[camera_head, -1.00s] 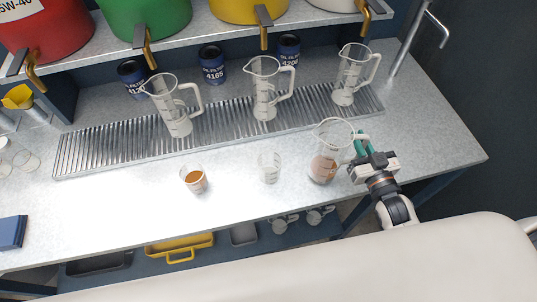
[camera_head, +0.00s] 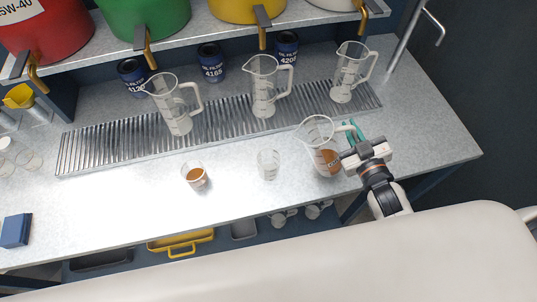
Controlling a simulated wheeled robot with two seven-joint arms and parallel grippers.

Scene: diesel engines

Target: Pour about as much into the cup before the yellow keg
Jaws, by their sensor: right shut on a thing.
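My right gripper (camera_head: 352,150) is shut on the handle of a clear measuring jug (camera_head: 318,141) at the front right of the counter. The jug tilts to the left and holds some amber liquid near its bottom. Whether its base touches the counter I cannot tell. An empty-looking clear cup (camera_head: 268,165) stands left of the jug, before the yellow keg (camera_head: 236,8). Another cup (camera_head: 195,177) further left, roughly before the green keg (camera_head: 148,15), holds amber liquid. My left gripper is not in view.
Three empty jugs (camera_head: 175,108) (camera_head: 264,90) (camera_head: 349,76) stand on the ribbed drip tray (camera_head: 100,150). Blue oil filter cans (camera_head: 211,62) stand behind. A red keg (camera_head: 45,35) is at the back left, a blue box (camera_head: 16,230) at the left front. The counter's right end is clear.

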